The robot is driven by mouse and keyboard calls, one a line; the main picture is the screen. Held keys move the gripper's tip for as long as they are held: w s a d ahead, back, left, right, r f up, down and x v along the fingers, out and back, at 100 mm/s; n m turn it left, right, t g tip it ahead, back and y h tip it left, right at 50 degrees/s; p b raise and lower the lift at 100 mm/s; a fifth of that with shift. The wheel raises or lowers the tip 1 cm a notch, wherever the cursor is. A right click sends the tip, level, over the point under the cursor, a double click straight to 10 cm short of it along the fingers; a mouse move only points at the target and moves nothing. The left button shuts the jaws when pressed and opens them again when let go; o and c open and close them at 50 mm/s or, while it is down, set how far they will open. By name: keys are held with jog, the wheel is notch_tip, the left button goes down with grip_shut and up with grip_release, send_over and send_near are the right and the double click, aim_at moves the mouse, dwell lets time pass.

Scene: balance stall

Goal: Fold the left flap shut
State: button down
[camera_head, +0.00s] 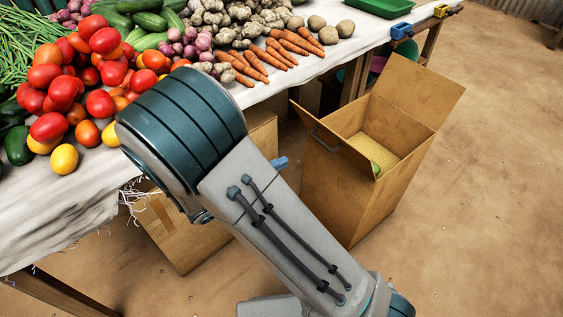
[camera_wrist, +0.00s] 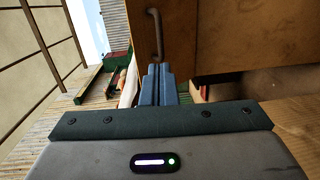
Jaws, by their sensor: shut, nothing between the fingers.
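An open brown box (camera_head: 365,200) stands on the ground at the right in the head view. Its left flap (camera_head: 328,142) stands up and leans outward, with a dark metal handle (camera_head: 322,138). Its other flap (camera_head: 425,92) stands open at the back right. My gripper's blue fingertips (camera_head: 281,163) show just left of the left flap, mostly hidden behind my arm. In the wrist view the blue fingers (camera_wrist: 158,85) are together and empty. The handle (camera_wrist: 155,32) is just beyond their tips on a brown panel (camera_wrist: 235,38); I cannot tell whether they touch.
A cloth-covered table (camera_head: 85,220) holds tomatoes (camera_head: 105,103), carrots (camera_head: 245,70) and other vegetables beside my arm. A second brown box (camera_head: 180,235) sits partly under it. A green tray (camera_head: 385,6) is at the back. Bare ground (camera_head: 490,190) lies free at right.

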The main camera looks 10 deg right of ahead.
aim_at(321, 143)
jog(key=b+x, duration=0.3)
jog(key=x, duration=0.8)
jog(key=shift+d, duration=0.15)
